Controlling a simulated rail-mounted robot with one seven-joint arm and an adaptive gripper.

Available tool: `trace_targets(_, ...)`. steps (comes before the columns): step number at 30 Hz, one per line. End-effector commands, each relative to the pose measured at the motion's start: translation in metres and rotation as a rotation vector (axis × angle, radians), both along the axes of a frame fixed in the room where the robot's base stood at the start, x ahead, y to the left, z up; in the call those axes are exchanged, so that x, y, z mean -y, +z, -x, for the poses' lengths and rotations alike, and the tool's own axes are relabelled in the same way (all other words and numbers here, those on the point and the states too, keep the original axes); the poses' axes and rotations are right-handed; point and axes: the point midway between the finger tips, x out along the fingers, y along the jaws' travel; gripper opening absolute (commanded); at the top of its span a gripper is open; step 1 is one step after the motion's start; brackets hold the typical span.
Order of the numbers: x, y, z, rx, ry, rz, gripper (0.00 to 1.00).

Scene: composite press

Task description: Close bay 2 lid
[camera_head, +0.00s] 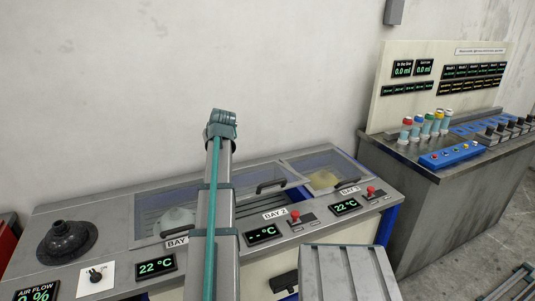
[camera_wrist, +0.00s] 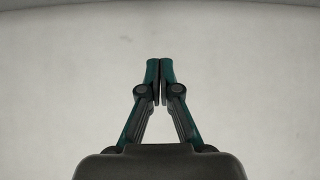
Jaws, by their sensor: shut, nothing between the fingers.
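The bay 2 lid (camera_head: 252,177) is a clear panel with a dark handle (camera_head: 272,185) in the head view. Its handle sits back from the front edge of the bay, and a slatted dark opening (camera_head: 262,203) shows in front of it, so the lid stands open. Whether it is slid or tilted is hard to tell. The left part of bay 2 is hidden behind my arm. My gripper (camera_wrist: 160,64) is shut and empty in the wrist view, with only the pale wall beyond. I cannot make out its fingers in the head view.
The bay 3 lid (camera_head: 320,168) looks closed, with its handle at the front. The bay 1 lid (camera_head: 165,222) is partly hidden by my arm. The bay 2 display (camera_head: 263,234) shows dashes. A bench with colored bottles (camera_head: 427,123) stands right.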

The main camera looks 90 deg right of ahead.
Motion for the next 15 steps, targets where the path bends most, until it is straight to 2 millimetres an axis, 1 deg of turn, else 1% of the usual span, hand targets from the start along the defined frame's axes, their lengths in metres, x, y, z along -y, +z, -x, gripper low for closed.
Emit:
trace_targets(1,0.001,0.008,-0.005,-0.052,-0.035,-0.067,0.00)
trace_targets(4,-0.002,-0.003,-0.002,-0.170,-0.156,-0.193,0.00)
trace_targets(8,-0.010,-0.011,0.018,-0.337,-0.400,-0.321,0.00)
trace_targets(11,-0.017,-0.010,0.044,-0.452,-0.644,-0.362,0.00)
trace_targets(14,-0.026,-0.005,0.077,-0.542,-0.932,-0.349,0.00)
trace_targets(15,-0.031,-0.003,0.092,-0.565,-1.055,-0.328,0.00)
